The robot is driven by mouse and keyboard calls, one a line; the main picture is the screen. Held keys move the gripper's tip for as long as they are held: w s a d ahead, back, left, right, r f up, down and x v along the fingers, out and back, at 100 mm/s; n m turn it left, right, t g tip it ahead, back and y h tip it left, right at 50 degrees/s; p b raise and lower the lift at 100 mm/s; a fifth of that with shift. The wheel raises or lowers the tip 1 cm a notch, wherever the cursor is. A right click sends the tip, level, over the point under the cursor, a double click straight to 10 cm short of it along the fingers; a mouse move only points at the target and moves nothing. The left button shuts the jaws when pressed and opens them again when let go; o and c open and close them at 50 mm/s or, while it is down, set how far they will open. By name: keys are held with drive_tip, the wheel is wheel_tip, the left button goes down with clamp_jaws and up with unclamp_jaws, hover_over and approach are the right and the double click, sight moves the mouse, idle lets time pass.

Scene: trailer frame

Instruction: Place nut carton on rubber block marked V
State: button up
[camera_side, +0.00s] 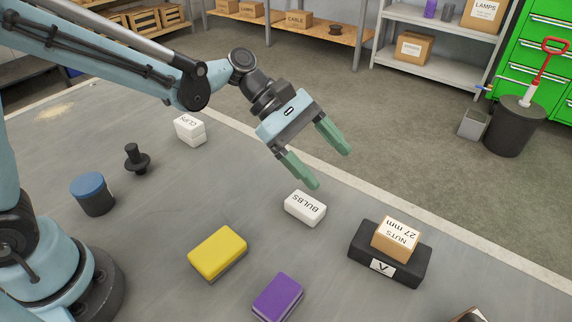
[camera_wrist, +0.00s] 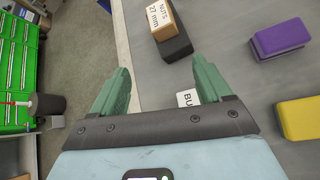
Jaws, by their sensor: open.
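The nut carton (camera_side: 396,239) is a small brown box with a white label reading "NUTS 27 mm". It sits upright on top of the black rubber block marked V (camera_side: 412,274), at the right of the table in the side view. In the wrist view the carton (camera_wrist: 161,17) and the block (camera_wrist: 177,45) show at the top. My gripper (camera_side: 327,168) is open and empty, with green fingers spread, above the table. It is up and to the left of the carton in the side view, apart from it.
A white BULBS box (camera_side: 305,208) lies on the grey table just below my gripper.

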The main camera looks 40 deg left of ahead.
drive_tip(key=s+a+m+t+y, duration=0.2)
drive_tip(key=s+a+m+y, duration=0.1)
drive_tip(key=a+m, duration=0.2)
drive_tip(key=s+a+m+t+y, duration=0.2)
drive_tip(key=s+a+m+y, duration=0.1)
drive_tip(key=a, duration=0.6)
drive_tip(key=s+a+m+t+y, duration=0.2)
drive_tip(key=s+a+m+y, duration=0.2)
drive_tip(key=a+m, duration=0.3)
drive_tip(key=shift+a+r+y, duration=0.25)
drive_tip(key=shift+r+y, duration=0.05)
drive_tip(key=shift+r, duration=0.05)
